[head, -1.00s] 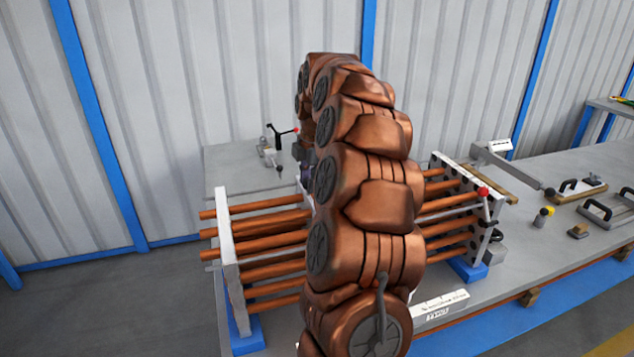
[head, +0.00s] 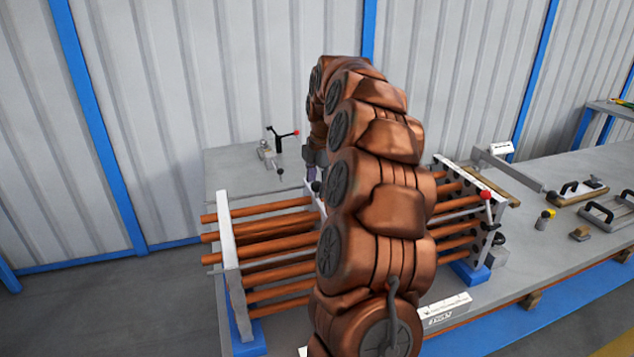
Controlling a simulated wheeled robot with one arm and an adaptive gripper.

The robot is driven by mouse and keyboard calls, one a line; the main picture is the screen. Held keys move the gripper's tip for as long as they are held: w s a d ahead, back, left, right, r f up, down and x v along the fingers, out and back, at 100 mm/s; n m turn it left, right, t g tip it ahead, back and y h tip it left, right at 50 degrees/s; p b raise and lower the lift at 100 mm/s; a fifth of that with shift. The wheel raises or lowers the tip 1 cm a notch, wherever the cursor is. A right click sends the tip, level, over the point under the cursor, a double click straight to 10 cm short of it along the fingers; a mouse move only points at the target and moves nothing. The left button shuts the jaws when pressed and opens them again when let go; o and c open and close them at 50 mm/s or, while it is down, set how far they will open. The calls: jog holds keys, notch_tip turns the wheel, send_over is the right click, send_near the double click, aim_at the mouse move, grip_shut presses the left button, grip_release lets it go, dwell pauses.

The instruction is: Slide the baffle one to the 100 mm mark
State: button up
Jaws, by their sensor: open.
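The copper tubes (head: 268,227) run from a pale end plate (head: 229,262) at the left to another end plate (head: 468,188) at the right. A pale plate edge (head: 318,202), possibly a baffle, shows on the tubes just left of my arm. Most of it is hidden, and I cannot tell which baffle it is. My gripper (head: 312,174) is at this plate's upper edge, open and partly hidden by my arm; I cannot tell whether it touches. A white marked strip (head: 447,309) lies at the bench's front, its marks too small to read.
A clamp with a red-tipped handle (head: 279,140) stands on the bench behind the tubes. A red-knobbed lever (head: 487,197) is at the right end plate. Black-handled fixtures (head: 600,208) lie farther right.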

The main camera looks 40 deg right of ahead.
notch_tip(320, 180, up, 12)
jog(key=s, duration=0.2)
jog(key=shift+a, duration=0.25)
dwell(0.4)
jog(key=shift+s+f, duration=0.1)
jog(key=shift+f, duration=0.05)
dwell(0.3)
